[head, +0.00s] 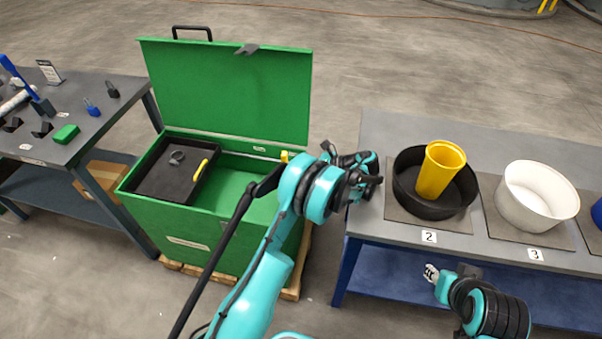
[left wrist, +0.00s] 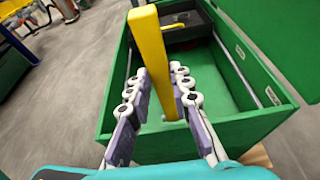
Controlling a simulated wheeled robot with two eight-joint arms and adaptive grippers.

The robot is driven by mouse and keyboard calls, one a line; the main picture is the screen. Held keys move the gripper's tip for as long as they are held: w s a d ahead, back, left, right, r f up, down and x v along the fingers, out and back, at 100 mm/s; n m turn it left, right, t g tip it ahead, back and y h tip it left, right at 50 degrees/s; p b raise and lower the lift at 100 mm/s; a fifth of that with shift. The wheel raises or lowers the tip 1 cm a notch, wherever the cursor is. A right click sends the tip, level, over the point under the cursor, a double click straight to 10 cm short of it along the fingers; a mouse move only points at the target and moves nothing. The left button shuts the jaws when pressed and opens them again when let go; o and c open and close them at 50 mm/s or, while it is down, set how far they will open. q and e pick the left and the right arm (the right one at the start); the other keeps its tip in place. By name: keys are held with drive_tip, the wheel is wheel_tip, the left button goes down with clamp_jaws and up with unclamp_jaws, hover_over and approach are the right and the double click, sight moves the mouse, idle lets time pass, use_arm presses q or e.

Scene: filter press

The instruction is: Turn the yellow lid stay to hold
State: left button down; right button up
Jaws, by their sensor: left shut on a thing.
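The yellow lid stay (left wrist: 150,48) is a flat bar at the near end of the open green box (left wrist: 262,130) in the left wrist view. My left gripper (left wrist: 160,80) is shut on it, with one finger on each side. In the head view only a small yellow piece of the stay (head: 287,156) shows at the box's right end; my wrist hides the rest and the left fingers. The green lid (head: 225,90) stands raised at the back. My right gripper (head: 432,273) is in front of the right table, away from the box; its opening is too small to judge.
A black tray with a yellow handle (head: 172,172) sits in the box's left part. The right table (head: 380,125) holds a black bowl (head: 405,200) with a yellow cup (head: 440,170) and a white bowl (head: 537,195). The left table (head: 85,125) holds tools.

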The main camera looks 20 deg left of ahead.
use_arm(q)
drive_tip(key=shift+d+f, duration=0.1)
idle(0.3)
drive_tip(key=c, duration=1.4)
unclamp_jaws()
drive_tip(key=shift+o, duration=0.2)
wheel_tip(320, 180, up, 10)
